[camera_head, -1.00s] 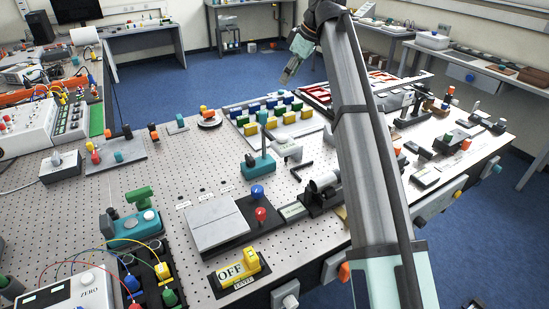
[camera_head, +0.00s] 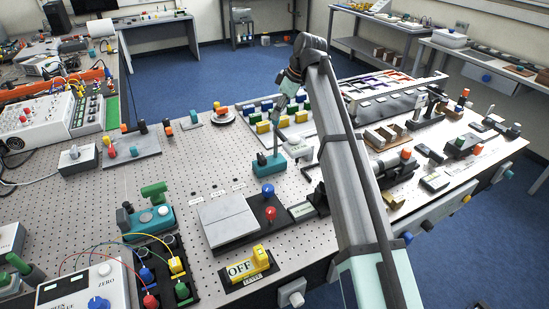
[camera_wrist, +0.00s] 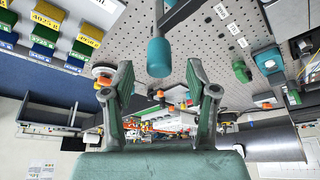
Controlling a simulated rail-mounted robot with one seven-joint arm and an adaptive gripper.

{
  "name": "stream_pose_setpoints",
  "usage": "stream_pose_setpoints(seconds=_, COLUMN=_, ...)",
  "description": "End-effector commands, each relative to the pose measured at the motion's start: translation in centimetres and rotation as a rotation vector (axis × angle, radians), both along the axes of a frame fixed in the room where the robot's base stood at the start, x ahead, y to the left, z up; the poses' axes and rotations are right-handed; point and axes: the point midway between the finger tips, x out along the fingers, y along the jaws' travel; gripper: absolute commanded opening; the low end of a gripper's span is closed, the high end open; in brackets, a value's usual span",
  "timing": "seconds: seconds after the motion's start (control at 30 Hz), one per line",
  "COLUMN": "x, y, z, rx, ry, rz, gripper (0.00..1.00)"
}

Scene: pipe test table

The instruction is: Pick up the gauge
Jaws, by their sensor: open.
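No label marks the gauge.
Colored blocks in a rack (camera_head: 262,126) stand just behind. A grey plate (camera_head: 228,222), blue knob (camera_head: 268,189) and red knob (camera_head: 270,213) lie in front. A yellow OFF switch (camera_head: 247,268) is nearer. Black-based fixtures (camera_head: 395,165) crowd the right. Bare perforated table (camera_head: 205,165) lies to the left.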

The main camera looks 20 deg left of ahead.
Motion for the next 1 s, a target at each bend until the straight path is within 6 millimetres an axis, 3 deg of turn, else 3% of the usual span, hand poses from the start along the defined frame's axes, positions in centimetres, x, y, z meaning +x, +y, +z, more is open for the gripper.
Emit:
stream_pose_setpoints(seconds=0.27, x=-0.1, y=0.6, z=-1.2, rx=-0.001, ry=0.002, rz=0.001, gripper=0.58)
stream_pose_setpoints(seconds=0.6, x=0.0, y=2.1, z=-4.8, rx=-0.001, ry=0.001, rz=-0.001, gripper=0.58)
stream_pose_setpoints(seconds=0.83, x=0.0, y=2.1, z=-5.0, rx=0.0, ry=-0.001, rz=-0.001, gripper=0.58)
stream_pose_setpoints(seconds=1.0, x=0.0, y=2.1, z=-5.0, rx=0.0, ry=0.0, rz=-0.001, gripper=0.0)
